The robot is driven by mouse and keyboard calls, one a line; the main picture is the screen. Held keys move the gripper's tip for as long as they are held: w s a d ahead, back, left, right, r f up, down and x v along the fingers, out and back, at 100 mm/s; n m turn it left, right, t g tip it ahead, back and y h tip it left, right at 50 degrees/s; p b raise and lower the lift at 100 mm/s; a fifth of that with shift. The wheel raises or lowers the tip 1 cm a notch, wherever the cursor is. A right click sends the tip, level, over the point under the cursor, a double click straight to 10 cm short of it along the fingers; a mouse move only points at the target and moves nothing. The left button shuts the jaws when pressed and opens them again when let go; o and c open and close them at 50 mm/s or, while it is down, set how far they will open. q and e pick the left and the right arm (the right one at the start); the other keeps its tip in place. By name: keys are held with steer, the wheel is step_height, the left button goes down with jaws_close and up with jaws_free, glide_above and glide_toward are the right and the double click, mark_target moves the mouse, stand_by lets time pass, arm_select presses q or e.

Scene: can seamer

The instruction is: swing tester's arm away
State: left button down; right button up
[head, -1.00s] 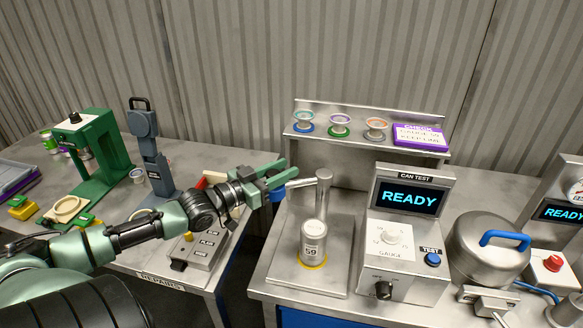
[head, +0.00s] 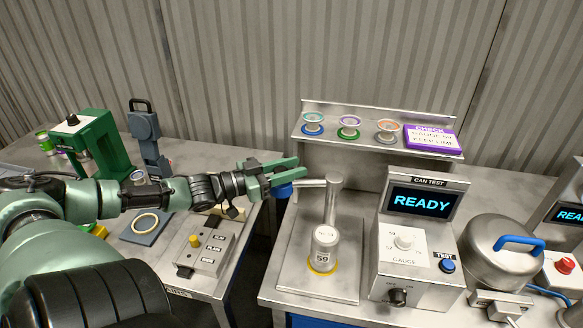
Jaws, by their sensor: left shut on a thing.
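The can tester has a metal post (head: 333,205) on a steel plate, with a short swing arm (head: 311,183) reaching left from its top. A blue handle (head: 284,191) is at the arm's outer end. My left gripper (head: 298,168) is shut on this handle; its green fingers partly hide it. A silver can (head: 325,252) marked 59 stands upright on a yellow ring in front of the post, and the swing arm points away from it to the left. The tester's box (head: 417,245) has a screen reading READY. My right gripper is not in view.
A back shelf (head: 385,143) holds several coloured spools and a purple sign (head: 432,138). A round metal pot (head: 500,250) with a blue handle stands right of the tester. A gap separates this bench from the left table, which carries a green press (head: 100,140) and a button box (head: 205,248).

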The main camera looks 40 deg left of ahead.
arm_select(q)
steer(key=c, duration=1.3)
jaws_free()
steer(key=shift+w+r, duration=0.1)
steer(key=shift+o, duration=1.2)
steer(key=shift+w, duration=0.1)
steer(key=shift+s+a+p, duration=0.15)
steer(key=shift+s+p, duration=0.2)
steer(key=shift+s, duration=0.05)
steer(key=p+v, duration=0.3)
steer(key=v, duration=0.4)
